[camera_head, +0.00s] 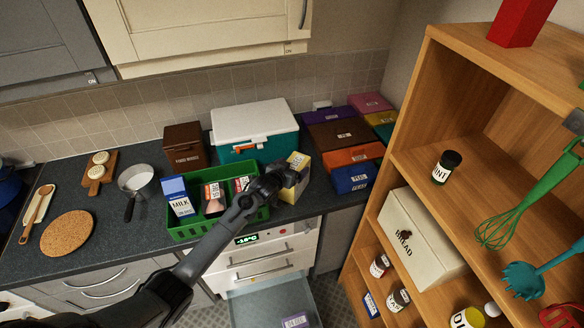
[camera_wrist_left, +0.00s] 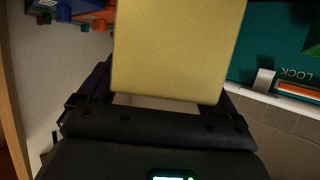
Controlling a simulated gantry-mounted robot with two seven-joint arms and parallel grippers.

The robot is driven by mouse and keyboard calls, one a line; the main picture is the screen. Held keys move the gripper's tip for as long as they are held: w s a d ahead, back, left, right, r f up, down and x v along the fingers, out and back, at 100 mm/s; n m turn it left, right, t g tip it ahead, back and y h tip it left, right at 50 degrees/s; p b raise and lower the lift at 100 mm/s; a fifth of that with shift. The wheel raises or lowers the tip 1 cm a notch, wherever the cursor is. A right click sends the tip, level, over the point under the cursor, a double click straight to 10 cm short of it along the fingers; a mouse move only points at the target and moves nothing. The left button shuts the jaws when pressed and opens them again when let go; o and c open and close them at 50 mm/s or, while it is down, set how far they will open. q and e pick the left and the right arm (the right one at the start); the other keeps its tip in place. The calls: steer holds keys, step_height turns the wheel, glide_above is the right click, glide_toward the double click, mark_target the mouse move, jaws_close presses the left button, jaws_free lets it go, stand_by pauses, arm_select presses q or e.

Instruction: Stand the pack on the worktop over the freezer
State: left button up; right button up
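A pale yellow pack (camera_head: 299,162) with a dark-printed label on top is at my left gripper (camera_head: 288,178), right of the green crate. In the left wrist view the pack's plain yellow face (camera_wrist_left: 178,50) fills the space between the fingers, which lie against both sides. The pack looks roughly upright, at or just above the worktop (camera_head: 318,197); I cannot tell whether its base touches. The gripper hides part of it. The freezer (camera_head: 262,252), with a lit display, is below, its bottom drawer (camera_head: 262,303) pulled out. My right gripper is not in view.
The green crate (camera_head: 190,232) holds a milk carton (camera_head: 179,197) and other packs. A teal cool box (camera_head: 262,143) stands behind, coloured boxes (camera_head: 352,178) at the right. A wooden shelf unit (camera_head: 405,165) rises at the right. Free worktop is narrow around the pack.

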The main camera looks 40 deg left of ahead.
arm_select(q)
steer(key=shift+o, duration=0.5)
steer(key=shift+r, duration=0.15)
steer(key=shift+s, duration=0.1)
steer(key=v, duration=1.1)
steer(key=s+d+f+m+g+h, duration=0.1)
steer(key=s+d+f+g, duration=0.2)
steer(key=s+d, duration=0.4)
steer(key=s+d+f+m+g, duration=0.15)
steer(key=s+d+f, duration=0.3)
steer(key=s, duration=0.45)
steer(key=s+d+r+m+g+h, duration=0.1)
steer(key=s+d+g, duration=0.4)
steer(key=s, duration=1)
steer(key=d, duration=0.3)
steer(key=shift+s+d+m+h+p, duration=0.2)
steer(key=shift+d+m+h+p, duration=0.1)
steer(key=shift+m+h, duration=0.1)
steer(key=shift+r, duration=0.15)
